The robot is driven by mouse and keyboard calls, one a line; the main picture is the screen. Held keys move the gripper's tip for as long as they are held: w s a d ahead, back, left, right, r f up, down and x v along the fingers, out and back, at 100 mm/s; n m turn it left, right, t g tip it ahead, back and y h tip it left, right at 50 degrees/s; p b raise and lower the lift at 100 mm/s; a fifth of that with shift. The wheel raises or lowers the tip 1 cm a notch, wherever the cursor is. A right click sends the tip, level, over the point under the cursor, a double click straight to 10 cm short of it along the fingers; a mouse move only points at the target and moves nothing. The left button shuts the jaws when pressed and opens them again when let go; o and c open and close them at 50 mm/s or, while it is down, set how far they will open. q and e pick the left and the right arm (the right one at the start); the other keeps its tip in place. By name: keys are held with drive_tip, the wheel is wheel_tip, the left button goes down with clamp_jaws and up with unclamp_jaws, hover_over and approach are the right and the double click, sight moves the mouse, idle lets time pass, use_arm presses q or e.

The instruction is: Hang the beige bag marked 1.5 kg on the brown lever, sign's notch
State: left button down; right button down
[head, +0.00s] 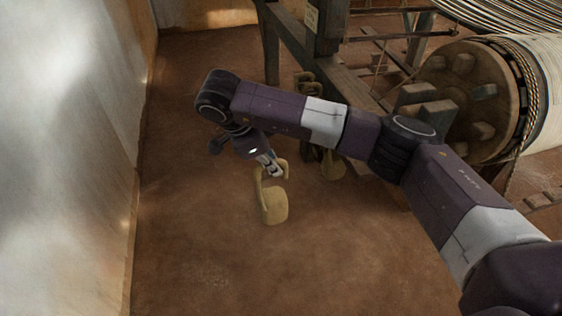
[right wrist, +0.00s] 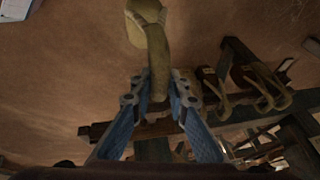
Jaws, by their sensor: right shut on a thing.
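A beige bag (head: 274,208) hangs by its loop strap from my right gripper (head: 272,168), clear of the loom's frame. In the right wrist view, my right gripper (right wrist: 160,100) is shut on the strap of this bag (right wrist: 146,12), which shows at the top. No weight mark on it is readable. A pale sign (head: 312,15) is on a wooden post at the back; its writing is too small to read. A brown wooden bar (right wrist: 98,131) passes behind the fingers in the right wrist view; I cannot tell whether it is the lever, and no notch is clear. My left gripper is out of view.
Another beige bag (head: 333,166) shows beyond my right arm, near the loom's frame. More bags (right wrist: 264,88) hang at the right in the wrist view. A toothed wooden roller (head: 465,100) stands at the right. A pale wall (head: 65,150) bounds the left; the earthen floor between is clear.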

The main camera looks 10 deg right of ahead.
sight(257, 163)
drive_tip(key=shift+a+r, duration=0.2)
drive_tip(key=shift+a, duration=0.75)
drive_tip(key=shift+a+r, duration=0.2)
drive_tip(key=shift+a, duration=0.75)
